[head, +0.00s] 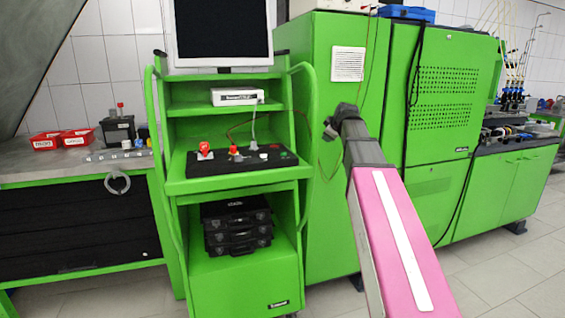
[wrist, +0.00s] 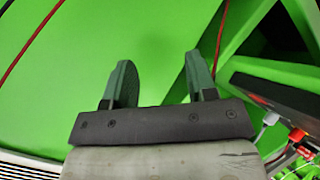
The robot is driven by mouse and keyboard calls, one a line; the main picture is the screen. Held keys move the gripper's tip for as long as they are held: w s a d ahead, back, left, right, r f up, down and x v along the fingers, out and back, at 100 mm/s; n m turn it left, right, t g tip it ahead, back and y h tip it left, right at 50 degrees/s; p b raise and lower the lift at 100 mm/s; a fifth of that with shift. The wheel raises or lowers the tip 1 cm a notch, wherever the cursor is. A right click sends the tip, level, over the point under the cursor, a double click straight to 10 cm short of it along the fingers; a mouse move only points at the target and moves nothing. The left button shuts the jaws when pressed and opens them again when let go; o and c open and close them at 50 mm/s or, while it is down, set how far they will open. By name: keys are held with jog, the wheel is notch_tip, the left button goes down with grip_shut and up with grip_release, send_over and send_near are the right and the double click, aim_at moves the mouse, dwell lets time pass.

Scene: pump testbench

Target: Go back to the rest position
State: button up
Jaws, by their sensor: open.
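My gripper (wrist: 160,85) shows in the wrist view with its two dark green fingers apart and nothing between them. Behind the fingers is a flat green panel. In the head view my pink arm reaches forward from the lower right, and its dark end is in front of the tall green cabinet (head: 325,60), to the right of the green cart (head: 240,178). The fingers are hard to make out in that view.
The cart carries a monitor (head: 222,28), a white box (head: 237,96), a control panel (head: 242,160) with red knobs, and black cases (head: 236,225). A workbench (head: 60,168) with red bins (head: 77,138) stands left. Thin cables hang near the cabinet. Tiled floor (head: 500,275) is clear at right.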

jog(key=s+f+m+g, duration=0.2)
jog(key=s+f, duration=0.2)
jog(key=f, duration=0.5)
jog(key=s+f+m+g, duration=0.15)
jog(key=s+f, duration=0.25)
jog(key=f, duration=0.5)
jog(key=s+f+m+g, duration=0.2)
jog(key=s+f, duration=0.2)
jog(key=f, duration=0.5)
jog(key=s+f+m+g+h, duration=0.2)
jog(key=s+f+m+g, duration=0.3)
jog(key=s+f, duration=1.4)
jog(key=shift+a+m, duration=0.3)
jog(key=shift+m, duration=0.45)
